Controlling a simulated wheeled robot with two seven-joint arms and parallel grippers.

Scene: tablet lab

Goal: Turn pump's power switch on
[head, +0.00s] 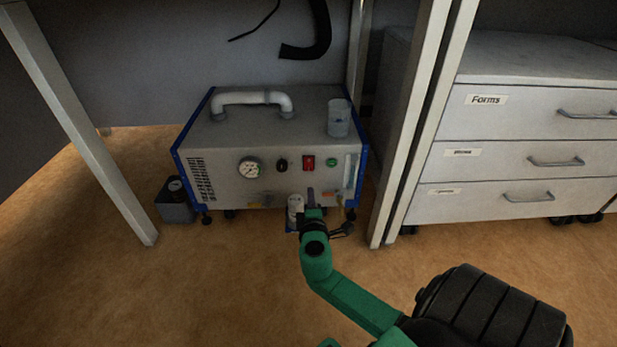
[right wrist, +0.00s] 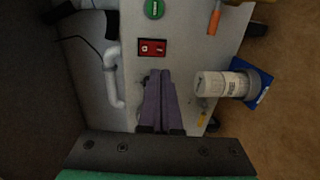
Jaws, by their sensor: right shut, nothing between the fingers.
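The pump (head: 221,175) is a grey box with blue edges and a white handle, standing on the floor under a table. Its red power switch (head: 309,163) is on the front panel, between a black knob and a green button (head: 332,162). In the right wrist view the red switch (right wrist: 152,47) shows just beyond the fingertips, with the green button (right wrist: 154,9) farther on. My right gripper (head: 311,192) is in front of the panel, a little below the switch. Its purple fingers (right wrist: 158,76) are shut and empty. Whether they touch the panel I cannot tell. My left gripper is not visible.
A white bottle (head: 295,207) stands close beside the right gripper. A clear beaker (head: 339,118) sits on the pump. A table leg (head: 408,130) and a drawer cabinet (head: 500,135) are to the right. A small grey box (head: 176,207) is at the left. Front floor is open.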

